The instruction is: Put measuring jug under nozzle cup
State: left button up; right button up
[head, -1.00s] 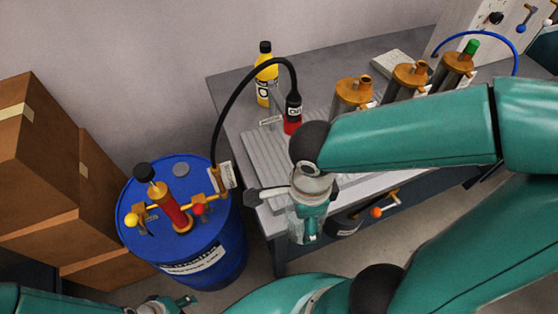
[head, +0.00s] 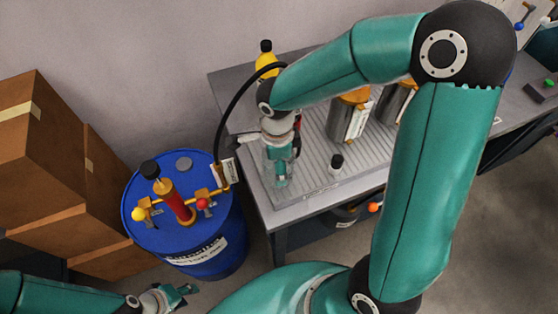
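My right gripper (head: 278,168), on the arm from the right, points down over the tray's left part. A pale translucent shape around its fingers may be the measuring jug, but I cannot make out its outline or whether the fingers grip it. The nozzle cup, black and red at the end of the black hose (head: 231,108), is mostly hidden behind my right arm and wrist. My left gripper (head: 184,295) is low at the bottom left, away from the table, with its fingers apart and nothing visible between them.
A blue drum (head: 222,222) with a red-and-yellow pump (head: 175,202) stands left of the table. The grey ribbed tray (head: 318,150) holds metal cylinders (head: 347,120) and a small black-capped bottle (head: 336,166). A yellow bottle (head: 266,60) stands behind. Cardboard boxes (head: 50,150) are far left.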

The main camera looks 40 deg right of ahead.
jog(key=shift+f, duration=0.15)
jog(key=o, duration=1.4)
jog(key=shift+p, duration=0.3)
notch_tip(320, 180, up, 16)
jog(key=shift+r, duration=0.25)
